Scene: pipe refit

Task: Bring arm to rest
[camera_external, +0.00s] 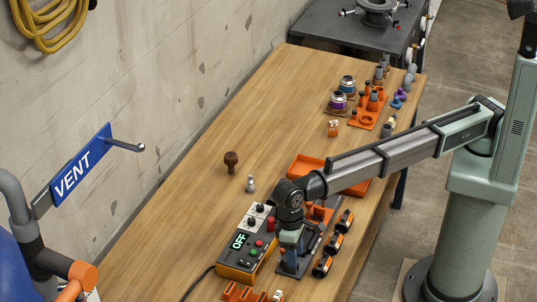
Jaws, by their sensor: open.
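My gripper (291,246) points down at the near part of the wooden bench (207,164). It is over a dark plate (291,268) just right of the control box (243,252). The box has a green display reading OFF. My arm reaches in from the right side of the picture. The fingertips are small and partly hidden in this view, and I see nothing clearly held between them.
An orange tray (305,165) lies behind my wrist. Several dark cylinders with orange bands (334,243) line the right edge. A brown knob (231,161) and a small grey piece (250,184) stand mid-bench. Fittings crowd the far end. The bench's left side is clear.

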